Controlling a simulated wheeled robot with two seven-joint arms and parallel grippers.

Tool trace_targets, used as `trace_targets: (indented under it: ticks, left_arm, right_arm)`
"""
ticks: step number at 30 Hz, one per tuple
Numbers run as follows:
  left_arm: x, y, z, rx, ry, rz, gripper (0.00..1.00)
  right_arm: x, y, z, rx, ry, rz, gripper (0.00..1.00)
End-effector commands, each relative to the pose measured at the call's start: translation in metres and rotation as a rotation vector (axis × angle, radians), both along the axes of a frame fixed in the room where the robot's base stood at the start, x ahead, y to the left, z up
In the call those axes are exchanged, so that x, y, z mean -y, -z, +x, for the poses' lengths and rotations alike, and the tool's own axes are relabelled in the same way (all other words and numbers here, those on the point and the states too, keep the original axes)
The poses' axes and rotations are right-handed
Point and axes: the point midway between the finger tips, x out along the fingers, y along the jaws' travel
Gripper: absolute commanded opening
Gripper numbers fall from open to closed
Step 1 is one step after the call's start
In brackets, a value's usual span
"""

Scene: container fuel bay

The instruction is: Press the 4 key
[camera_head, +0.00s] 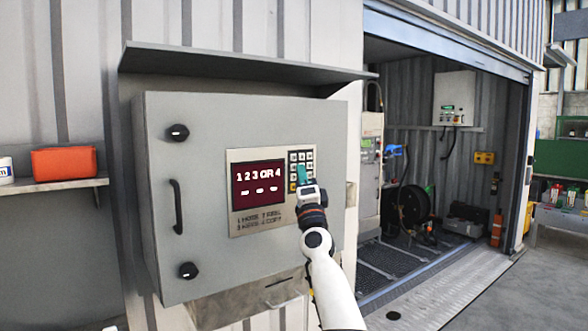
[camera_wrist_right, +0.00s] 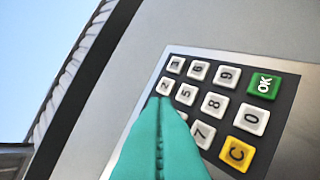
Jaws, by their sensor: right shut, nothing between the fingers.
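The keypad (camera_head: 308,157) is on the front of a grey wall cabinet, right of a dark red display (camera_head: 259,184) reading "1 2 3 OR 4" above several short dashes. In the right wrist view the keypad (camera_wrist_right: 285,108) appears turned sideways, with white digit keys, a green OK key (camera_wrist_right: 264,85) and a yellow C key (camera_wrist_right: 236,153). The 4 key (camera_wrist_right: 183,115) is mostly hidden behind my right gripper's teal fingers; only an edge shows. The 1 key is hidden too. My right gripper (camera_head: 301,168) is shut and empty over the keypad; contact cannot be told. Its fingertips (camera_wrist_right: 160,99) appear beside the 2 key (camera_wrist_right: 165,86).
The cabinet (camera_head: 200,130) has a handle (camera_head: 177,206) and two dark knobs on its left side. A grey hood (camera_head: 240,68) juts out above it. An orange box (camera_head: 69,163) stands on a shelf at left. An open container bay with a hose reel (camera_head: 413,205) lies at right.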

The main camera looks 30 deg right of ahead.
Motion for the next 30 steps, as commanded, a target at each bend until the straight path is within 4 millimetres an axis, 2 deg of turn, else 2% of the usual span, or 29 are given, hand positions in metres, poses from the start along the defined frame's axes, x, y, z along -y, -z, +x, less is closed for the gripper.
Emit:
trace_targets:
  ticks: [23, 30]
  left_arm:
    - [0.0000, 0.0001, 0.0000, 0.000, 0.000, 0.000, 0.36]
    - [0.0000, 0.0080, 0.0000, 0.000, -0.001, 0.000, 0.36]
  right_arm:
    - [0.0000, 0.0000, 0.0000, 0.000, 0.000, 0.000, 0.00]
    - [-0.0001, 0.0020, 0.0045, 0.000, 0.000, 0.000, 0.00]
